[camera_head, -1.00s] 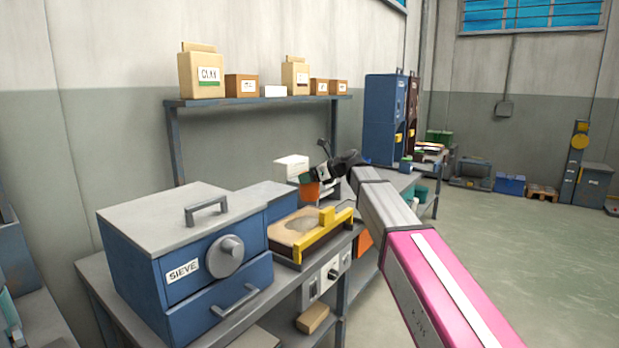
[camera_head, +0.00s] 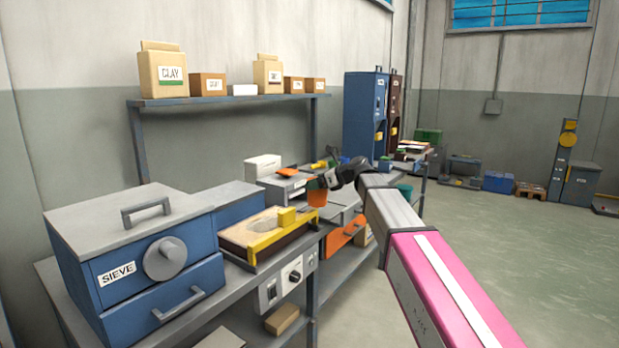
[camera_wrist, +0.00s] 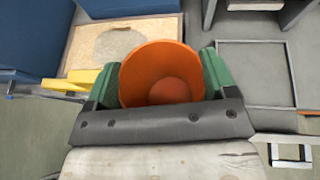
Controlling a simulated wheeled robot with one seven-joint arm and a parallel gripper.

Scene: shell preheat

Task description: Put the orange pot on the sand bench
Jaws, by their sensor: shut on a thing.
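The orange pot (camera_wrist: 158,62) is between the green fingers of my gripper (camera_wrist: 160,84) in the wrist view, and I look down into its empty inside. The gripper is shut on it. In the head view the pot (camera_head: 317,194) shows small, partly hidden by my gripper. A sand-filled tray with a yellow rail (camera_head: 262,240) stands on the grey bench (camera_head: 228,314). In the wrist view the sand tray (camera_wrist: 82,62) lies left of the pot and apart from it. I cannot tell how high the pot is above the bench.
A blue sieve box (camera_head: 130,262) stands left of the tray. A white box (camera_head: 262,166) and a grey device (camera_head: 284,188) are behind. A wall shelf (camera_head: 230,98) holds clay packs and boxes. A flat grey framed plate (camera_wrist: 254,72) lies right of the pot.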

